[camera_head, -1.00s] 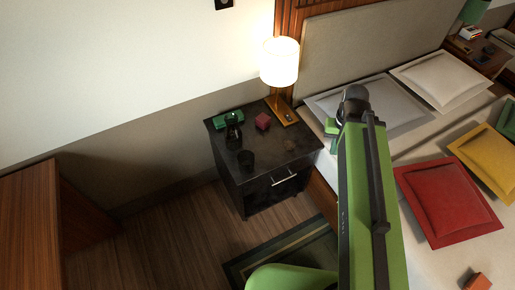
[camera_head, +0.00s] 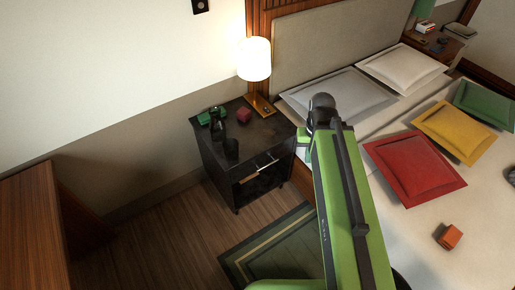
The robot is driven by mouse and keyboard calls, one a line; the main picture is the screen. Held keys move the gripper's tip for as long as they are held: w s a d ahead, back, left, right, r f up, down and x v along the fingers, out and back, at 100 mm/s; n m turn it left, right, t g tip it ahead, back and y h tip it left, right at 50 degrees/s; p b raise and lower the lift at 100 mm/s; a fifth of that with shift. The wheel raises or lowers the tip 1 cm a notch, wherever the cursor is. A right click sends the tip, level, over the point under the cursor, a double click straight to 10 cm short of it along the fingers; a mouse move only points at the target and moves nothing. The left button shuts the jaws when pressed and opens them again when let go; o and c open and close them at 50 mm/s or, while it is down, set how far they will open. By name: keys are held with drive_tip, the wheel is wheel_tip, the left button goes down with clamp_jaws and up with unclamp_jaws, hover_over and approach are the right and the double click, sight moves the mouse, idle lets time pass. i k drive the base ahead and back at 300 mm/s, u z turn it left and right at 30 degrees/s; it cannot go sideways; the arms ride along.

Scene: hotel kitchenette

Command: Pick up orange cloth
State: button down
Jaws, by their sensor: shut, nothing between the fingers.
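A small orange item (camera_head: 449,237) lies on the bed at the lower right. It looks box-like with a dark mark on one side; I cannot tell whether it is a folded cloth. My green arm rises from the bottom of the picture between the nightstand and the bed, to the left of the orange item and apart from it. Its far end bends down behind the upper link, and my gripper is hidden.
A dark nightstand (camera_head: 247,184) left of my arm holds a lit lamp (camera_head: 254,59), a red cube (camera_head: 243,115) and a green item (camera_head: 211,116). Red (camera_head: 414,168), yellow (camera_head: 456,131) and green (camera_head: 487,104) pillows lie on the bed.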

sight(450, 238)
drive_tip(key=u, duration=0.35)
drive_tip(key=k, duration=0.2)
drive_tip(key=z, duration=0.5)
drive_tip(key=i, duration=0.75)
drive_tip(key=u, duration=0.3)
drive_tip(key=k, duration=0.1)
drive_tip(key=z, duration=2.45)
drive_tip(key=k, duration=0.3)
drive_tip(key=u, duration=0.45)
drive_tip(key=i, duration=0.3)
drive_tip(key=u, duration=0.15)
